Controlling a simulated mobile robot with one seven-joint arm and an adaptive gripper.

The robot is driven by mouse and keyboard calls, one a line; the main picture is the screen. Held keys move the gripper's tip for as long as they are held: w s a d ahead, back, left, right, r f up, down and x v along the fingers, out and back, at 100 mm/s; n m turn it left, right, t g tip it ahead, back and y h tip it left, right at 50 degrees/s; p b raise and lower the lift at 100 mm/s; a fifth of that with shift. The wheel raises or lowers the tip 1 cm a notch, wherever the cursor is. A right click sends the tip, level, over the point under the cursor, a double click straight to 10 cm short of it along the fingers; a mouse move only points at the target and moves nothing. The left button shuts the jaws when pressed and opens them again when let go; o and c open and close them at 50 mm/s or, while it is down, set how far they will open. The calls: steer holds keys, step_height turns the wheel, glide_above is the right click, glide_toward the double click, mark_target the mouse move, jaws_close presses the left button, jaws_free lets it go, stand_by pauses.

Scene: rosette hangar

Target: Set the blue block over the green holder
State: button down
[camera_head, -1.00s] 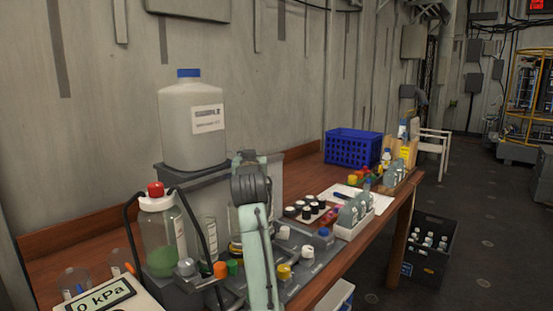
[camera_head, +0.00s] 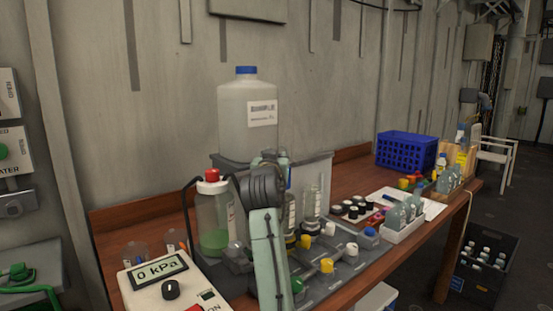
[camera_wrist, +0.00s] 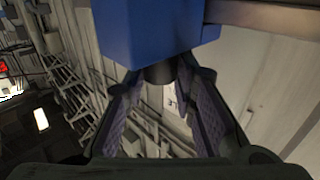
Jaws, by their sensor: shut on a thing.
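A blue block (camera_wrist: 150,32) fills the top middle of the wrist view. A dark round stem (camera_wrist: 160,73) shows under it. My gripper (camera_wrist: 165,82) has its padded fingers closed in at that stem, holding the block. I cannot tell the green holder for certain. A small green piece (camera_head: 298,285) shows just right of my arm, low on the grey rack, partly hidden.
A grey rack (camera_head: 345,268) with coloured knobs lies along the table's front. A large white jug (camera_head: 246,120), a red-capped bottle (camera_head: 212,215) and a gauge box (camera_head: 165,285) crowd the left. A blue crate (camera_head: 405,152) and small bottles stand farther right.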

steer(key=c, duration=1.3)
jaws_free()
steer(key=s+a, duration=0.1)
steer(key=s, duration=1.1)
steer(key=shift+a, duration=0.25)
